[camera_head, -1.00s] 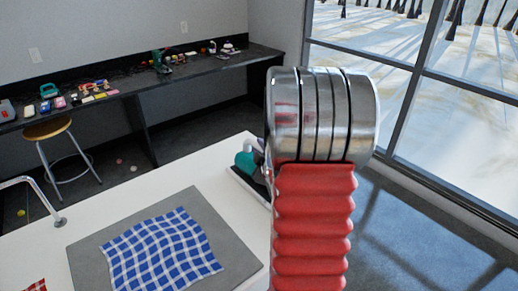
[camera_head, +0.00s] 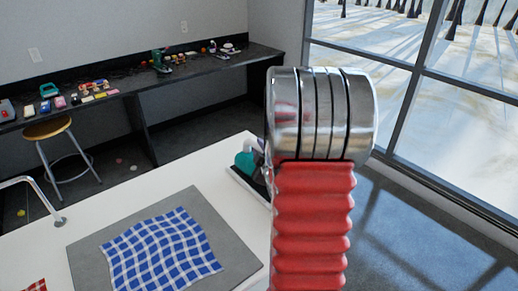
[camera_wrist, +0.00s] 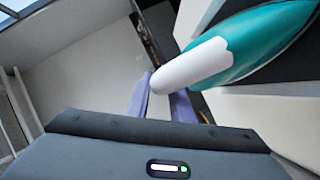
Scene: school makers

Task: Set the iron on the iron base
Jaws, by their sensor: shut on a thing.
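The iron is teal with a white part. In the head view the iron (camera_head: 244,162) shows at the right edge of the white counter, partly hidden behind my arm. The dark iron base (camera_head: 249,186) lies just below it in the picture, also partly hidden. In the wrist view the iron (camera_wrist: 255,45) is large at upper right, its white part reaching toward the fingers. My gripper (camera_wrist: 162,103) is shut on the iron; the exact grip is hard to see. Whether the iron touches the base cannot be told.
A blue checked cloth (camera_head: 160,248) lies on a grey mat (camera_head: 88,262) on the white counter (camera_head: 130,194). A faucet (camera_head: 40,190) stands at left. A dark bench (camera_head: 205,65) with several small items and a stool (camera_head: 48,130) are behind.

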